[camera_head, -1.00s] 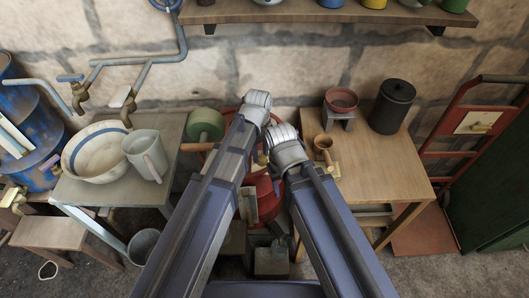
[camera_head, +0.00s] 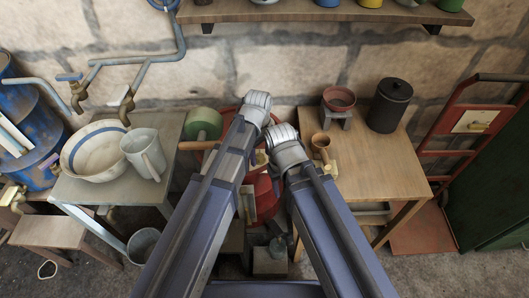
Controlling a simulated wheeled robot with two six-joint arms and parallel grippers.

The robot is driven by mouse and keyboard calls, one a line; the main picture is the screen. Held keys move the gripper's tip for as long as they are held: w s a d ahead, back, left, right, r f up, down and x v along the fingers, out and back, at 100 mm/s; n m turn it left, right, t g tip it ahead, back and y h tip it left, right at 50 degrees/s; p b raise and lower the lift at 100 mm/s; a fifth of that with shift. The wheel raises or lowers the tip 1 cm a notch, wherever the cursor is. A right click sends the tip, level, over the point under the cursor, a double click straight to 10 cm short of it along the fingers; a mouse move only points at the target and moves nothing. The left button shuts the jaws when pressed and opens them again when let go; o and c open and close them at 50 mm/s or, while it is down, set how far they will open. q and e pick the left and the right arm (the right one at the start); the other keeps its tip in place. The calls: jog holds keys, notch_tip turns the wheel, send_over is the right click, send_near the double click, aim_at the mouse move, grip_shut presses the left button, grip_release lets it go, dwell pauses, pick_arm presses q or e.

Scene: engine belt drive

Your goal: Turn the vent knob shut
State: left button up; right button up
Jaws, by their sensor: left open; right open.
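My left gripper (camera_head: 257,104) is at the end of the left arm, low over the red machinery between the two tables. My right gripper (camera_head: 285,146) is just below and to the right of it. Both are seen from behind, and their arms hide much of what lies under them. Parts of a red round body (camera_head: 265,195) show between the arms. A small brass-coloured part (camera_head: 261,158) shows between the two grippers. I cannot make out which part is the vent knob; it may be hidden. I see nothing held in either gripper.
A left table (camera_head: 110,196) bears a bowl (camera_head: 84,166) and a jug (camera_head: 146,158). A green roller (camera_head: 204,123) is by its right edge. The right wooden table (camera_head: 375,165) bears a copper cup (camera_head: 321,145), a red pot (camera_head: 339,98) and a black canister (camera_head: 390,105).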

aim_at(260, 156)
pick_arm(q)
jog(key=shift+s+d+r, duration=0.1)
jog(key=shift+s+r, duration=0.05)
jog(key=shift+r, duration=0.15)
jog(key=shift+r+p, duration=0.7)
jog(key=shift+p, duration=0.3)
jog(key=r+p, duration=0.5)
jog(key=shift+w+a+r, duration=0.2)
jog(key=shift+w+r, duration=0.05)
jog(key=shift+w+a+r+p, duration=0.15)
jog(key=shift+r+p, duration=0.25)
jog(key=shift+p, duration=0.25)
jog(key=shift+d, duration=0.2)
